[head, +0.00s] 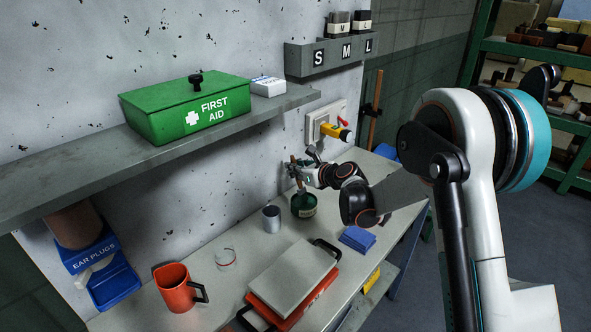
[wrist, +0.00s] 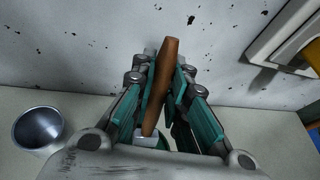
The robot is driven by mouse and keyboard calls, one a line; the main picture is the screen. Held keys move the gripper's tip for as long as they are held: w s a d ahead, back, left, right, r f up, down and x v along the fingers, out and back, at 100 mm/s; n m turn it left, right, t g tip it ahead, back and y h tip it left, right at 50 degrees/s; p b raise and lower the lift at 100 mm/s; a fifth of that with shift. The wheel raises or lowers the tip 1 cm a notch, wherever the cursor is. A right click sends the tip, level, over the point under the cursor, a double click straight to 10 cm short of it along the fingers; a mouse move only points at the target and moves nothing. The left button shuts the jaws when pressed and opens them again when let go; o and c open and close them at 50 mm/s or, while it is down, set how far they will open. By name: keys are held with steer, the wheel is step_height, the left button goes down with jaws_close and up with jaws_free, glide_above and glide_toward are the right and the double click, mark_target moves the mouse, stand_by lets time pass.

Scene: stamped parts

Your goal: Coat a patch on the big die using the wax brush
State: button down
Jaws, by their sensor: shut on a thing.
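My gripper (head: 303,172) is at the back of the bench near the wall, shut on the brown wooden handle of the wax brush (wrist: 160,95). The handle stands slightly tilted between the two fingers in the wrist view. The brush's lower end is hidden; a dark green pot (head: 304,206) is right below the gripper, and I cannot tell whether the bristles are inside it. A block with a flat grey top and red base (head: 292,279), with black handles, looks like the big die. It lies at the front of the bench, apart from the gripper.
A grey metal cup (head: 271,219) stands left of the pot. A red mug (head: 175,288) and a clear round item (head: 226,259) are further left. Blue cloths (head: 357,239) lie right of the die. A shelf (head: 205,145) with a green first aid box (head: 187,108) overhangs the bench.

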steer(key=shift+r+p, duration=1.55)
steer(key=shift+r, duration=1.75)
steer(key=shift+d, duration=0.1)
